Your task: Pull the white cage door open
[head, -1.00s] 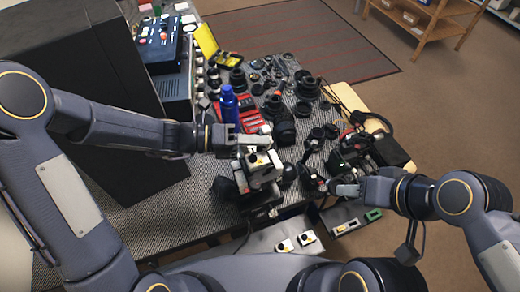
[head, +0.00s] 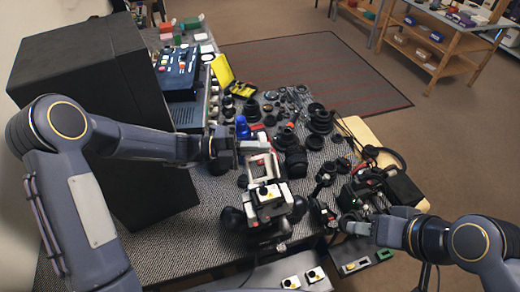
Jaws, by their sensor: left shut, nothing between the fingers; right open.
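The white cage (head: 270,207), with black parts around it, stands at the front middle of the table. A white square frame, apparently the cage door (head: 266,177), sticks out from its far side, and table shows through it. My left gripper (head: 254,148) is shut and empty, just beyond the frame's far edge; I cannot tell whether it touches it. My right gripper (head: 346,226) is open, right of the cage, near small black parts; its fingertips are hard to make out.
A large black box (head: 95,110) stands at the left. Black lens parts (head: 318,120) and a blue bottle (head: 242,127) lie behind the cage. A black device with cables (head: 385,185) is at the right. Bare table (head: 195,235) shows left of the cage.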

